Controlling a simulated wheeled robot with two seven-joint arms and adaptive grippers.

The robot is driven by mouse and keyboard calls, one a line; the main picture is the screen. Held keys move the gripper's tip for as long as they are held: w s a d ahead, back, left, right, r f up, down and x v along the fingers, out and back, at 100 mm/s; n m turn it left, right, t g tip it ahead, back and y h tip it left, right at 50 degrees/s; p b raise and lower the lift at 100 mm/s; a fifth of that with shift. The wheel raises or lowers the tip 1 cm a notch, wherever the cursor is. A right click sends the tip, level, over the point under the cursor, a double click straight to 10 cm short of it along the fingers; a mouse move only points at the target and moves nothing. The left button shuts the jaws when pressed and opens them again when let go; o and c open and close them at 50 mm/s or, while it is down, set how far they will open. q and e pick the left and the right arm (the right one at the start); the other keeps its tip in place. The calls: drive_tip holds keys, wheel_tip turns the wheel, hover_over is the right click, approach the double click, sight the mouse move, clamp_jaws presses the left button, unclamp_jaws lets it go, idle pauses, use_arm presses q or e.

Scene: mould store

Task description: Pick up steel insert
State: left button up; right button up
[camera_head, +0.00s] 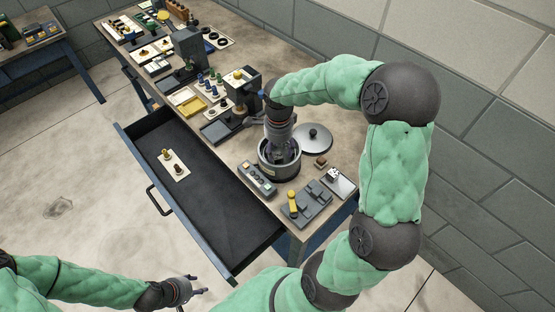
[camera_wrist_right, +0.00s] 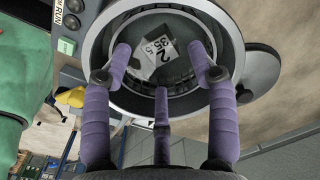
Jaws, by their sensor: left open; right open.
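A grey block with white faces and printed black numbers (camera_wrist_right: 164,48) lies inside a round dark pot (camera_head: 278,172) on the bench; it looks like the steel insert. In the head view it is hidden by my right gripper (camera_head: 281,147), which points down into the pot. In the right wrist view my right gripper (camera_wrist_right: 160,64) has its purple fingers spread, open and empty, over the pot mouth around the block; I cannot tell whether they touch it. My left gripper (camera_head: 191,291) is open and empty, low in front of the drawer.
An open drawer (camera_head: 210,218) holds a small board (camera_head: 175,165) with two knobbed pieces. A round lid (camera_head: 313,138) lies behind the pot. A control box (camera_head: 257,178) and a grey fixture (camera_head: 306,203) stand in front. Several trays and parts crowd the bench's far end.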

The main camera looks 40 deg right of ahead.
sight(279, 156)
wheel_tip(279, 156, down, 5)
drive_tip(key=shift+w+d+r+b, duration=0.1)
drive_tip(key=shift+b, duration=0.6)
clamp_jaws()
unclamp_jaws()
